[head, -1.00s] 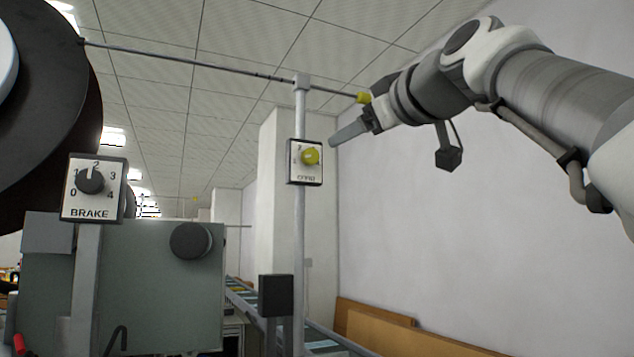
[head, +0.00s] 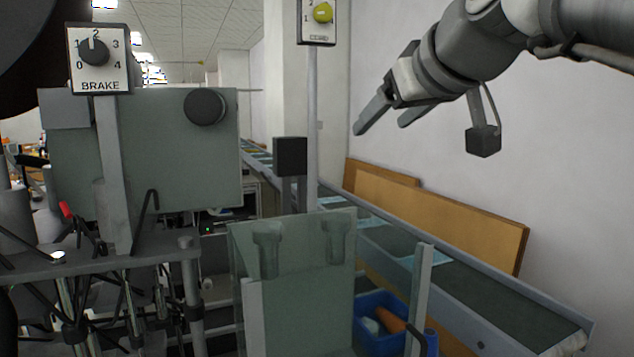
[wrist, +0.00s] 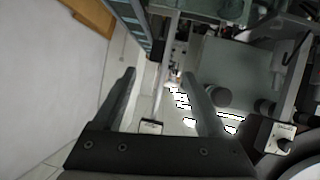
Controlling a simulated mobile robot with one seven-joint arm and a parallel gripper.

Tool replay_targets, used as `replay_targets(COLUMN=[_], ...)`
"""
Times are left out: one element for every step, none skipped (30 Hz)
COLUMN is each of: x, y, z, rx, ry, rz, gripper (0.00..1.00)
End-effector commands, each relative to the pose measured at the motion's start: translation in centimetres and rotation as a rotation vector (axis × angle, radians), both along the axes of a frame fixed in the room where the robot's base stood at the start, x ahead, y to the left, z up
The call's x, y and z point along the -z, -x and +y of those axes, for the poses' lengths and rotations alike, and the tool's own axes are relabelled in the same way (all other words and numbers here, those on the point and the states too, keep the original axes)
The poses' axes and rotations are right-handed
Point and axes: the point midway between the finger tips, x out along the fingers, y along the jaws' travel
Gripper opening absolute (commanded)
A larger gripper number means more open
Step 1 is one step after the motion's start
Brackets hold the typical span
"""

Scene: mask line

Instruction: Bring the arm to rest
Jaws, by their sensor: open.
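My gripper (head: 388,119) is at the upper right of the head view, at the end of my arm. Its two fingers are apart and nothing is between them. In the wrist view the open fingers (wrist: 161,95) show with a gap between them. The top of that dial is cut off by the picture edge.
A BRAKE dial (head: 97,60) stands at the left before a grey-green machine box (head: 165,150). A conveyor (head: 470,285) runs along the right wall, with brown boards (head: 450,220) leaning behind it. A blue bin (head: 372,335) sits low beside a green guard (head: 305,300).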

Motion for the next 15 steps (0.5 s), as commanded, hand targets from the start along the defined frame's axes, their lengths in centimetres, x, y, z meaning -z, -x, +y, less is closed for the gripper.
replay_targets(x=[2.1, 3.4, 5.3, 6.6, 8.0, 9.9, 11.2, 12.5, 14.3, 15.7, 17.0, 18.7, 19.9, 21.1, 22.5], y=[1.2, 1.8, 2.7, 3.4, 4.1, 5.1, 5.9, 6.7, 7.8, 8.7, 9.5, 10.7, 11.6, 12.4, 13.5], z=[-0.2, -0.4, -0.6, -0.7, -0.9, -1.3, -1.5, -1.7, -1.9, -2.2, -2.4, -2.6, -2.8, -3.1, -3.3], rx=[0.021, 0.037, 0.057, 0.071, 0.088, 0.110, 0.126, 0.142, 0.163, 0.179, 0.195, 0.215, 0.230, 0.244, 0.262], ry=[-0.009, -0.013, -0.020, -0.025, -0.028, -0.033, -0.037, -0.038, -0.041, -0.043, -0.044, -0.044, -0.044, -0.043, -0.043], rz=[0.059, 0.091, 0.135, 0.169, 0.200, 0.242, 0.272, 0.302, 0.341, 0.370, 0.398, 0.435, 0.460, 0.484, 0.514], gripper=[0.74, 0.74, 0.74, 0.74, 0.74, 0.74, 0.74, 0.74, 0.74, 0.74, 0.74, 0.74, 0.74, 0.74, 0.74])
